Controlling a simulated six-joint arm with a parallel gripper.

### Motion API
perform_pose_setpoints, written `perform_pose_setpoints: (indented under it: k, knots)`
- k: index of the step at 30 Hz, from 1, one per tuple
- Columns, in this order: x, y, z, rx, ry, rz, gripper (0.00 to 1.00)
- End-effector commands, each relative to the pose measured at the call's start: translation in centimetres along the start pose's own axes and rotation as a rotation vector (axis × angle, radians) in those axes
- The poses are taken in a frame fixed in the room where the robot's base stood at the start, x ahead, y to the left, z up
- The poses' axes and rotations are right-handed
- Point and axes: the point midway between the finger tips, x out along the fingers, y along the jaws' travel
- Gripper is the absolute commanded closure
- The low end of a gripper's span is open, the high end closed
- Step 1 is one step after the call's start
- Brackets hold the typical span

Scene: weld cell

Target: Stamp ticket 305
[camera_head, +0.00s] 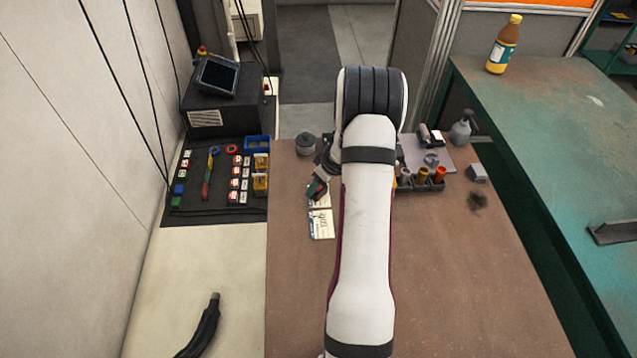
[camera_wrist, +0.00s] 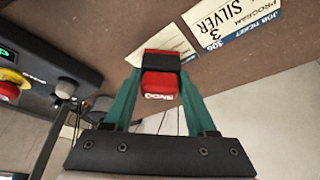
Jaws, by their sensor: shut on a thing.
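My gripper (camera_head: 317,188) is shut on a red and black stamp-like block (camera_wrist: 161,78), held between its green fingers in the wrist view. The block's red face carries white lettering. The block appears above the tickets; contact cannot be told.
A black mat (camera_head: 215,215) with several small coloured items lies left. A dark round pot (camera_head: 306,144) stands behind my gripper. A black rack (camera_head: 428,186) of cylinders and a spray bottle (camera_head: 462,130) are right of my arm. The table front (camera_head: 470,300) is clear.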

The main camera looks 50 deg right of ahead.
Motion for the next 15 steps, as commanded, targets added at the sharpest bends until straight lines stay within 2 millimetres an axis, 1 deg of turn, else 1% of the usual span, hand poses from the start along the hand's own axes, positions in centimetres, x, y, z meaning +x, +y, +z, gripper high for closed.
perform_pose_setpoints:
  k: [8,15]
  knots:
    - [-0.1,0.0,0.0,0.000,-0.001,-0.001,0.79]
    - [-2.4,0.0,-1.0,-0.001,0.001,0.000,0.79]
